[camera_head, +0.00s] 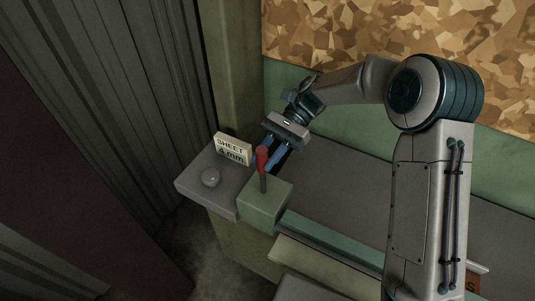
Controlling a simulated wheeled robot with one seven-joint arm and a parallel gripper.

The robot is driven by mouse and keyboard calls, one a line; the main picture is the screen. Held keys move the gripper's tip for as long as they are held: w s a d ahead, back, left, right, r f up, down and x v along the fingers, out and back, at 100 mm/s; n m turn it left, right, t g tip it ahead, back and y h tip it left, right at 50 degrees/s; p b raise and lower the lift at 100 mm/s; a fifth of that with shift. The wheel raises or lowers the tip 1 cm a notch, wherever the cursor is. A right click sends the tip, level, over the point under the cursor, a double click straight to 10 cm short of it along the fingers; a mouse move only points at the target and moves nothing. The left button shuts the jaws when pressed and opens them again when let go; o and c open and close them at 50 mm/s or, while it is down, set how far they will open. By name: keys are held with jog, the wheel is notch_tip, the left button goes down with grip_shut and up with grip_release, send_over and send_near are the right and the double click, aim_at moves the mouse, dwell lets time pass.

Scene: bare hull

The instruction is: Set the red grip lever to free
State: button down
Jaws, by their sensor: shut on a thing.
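The red grip lever (262,158) rises from a green block (265,203) at the corner of the bench. It has a red grip on top and a dark stem, and it stands nearly upright. My gripper (267,158) comes down from the upper right with its blue fingers at the red grip. The gripper is shut on the lever's grip. The fingers hide part of the grip. No free marking can be read on the block.
A sign reading "SHEET 4 mm" (233,149) stands just left of the lever. A round grey knob (210,178) sits on the grey ledge (190,183). A wide grey bench top (345,200) lies to the right, beneath my arm. A corrugated dark wall (130,90) is at the left.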

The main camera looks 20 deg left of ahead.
jog(key=shift+a+r, duration=0.1)
jog(key=c, duration=1.2)
grip_release()
jog(key=shift+s, duration=0.1)
jog(key=shift+o, duration=0.2)
jog(key=b+v, duration=0.2)
jog(key=v, duration=1)
jog(key=shift+b, duration=0.3)
